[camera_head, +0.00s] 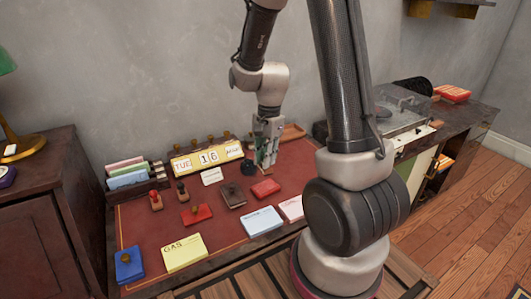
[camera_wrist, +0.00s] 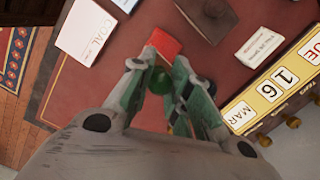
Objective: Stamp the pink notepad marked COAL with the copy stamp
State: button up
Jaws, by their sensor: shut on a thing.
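The pink notepad marked COAL (camera_head: 291,208) lies on the red desk top, partly hidden by my arm in the head view. It also shows at the top left of the wrist view (camera_wrist: 87,30), with its lettering readable. My gripper (camera_head: 266,157) is above the back right of the desk, apart from the notepad. In the wrist view its green fingers (camera_wrist: 160,82) are shut on a stamp with a round green knob (camera_wrist: 160,81). The stamp's lower part is hidden, and I cannot read which stamp it is.
A calendar (camera_head: 207,156) stands behind.

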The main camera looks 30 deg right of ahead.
aim_at(265, 173)
jog(key=shift+f, duration=2.8)
jog(key=shift+f, duration=0.55)
jog(key=shift+r, duration=0.1)
jog(key=shift+r, duration=3.45)
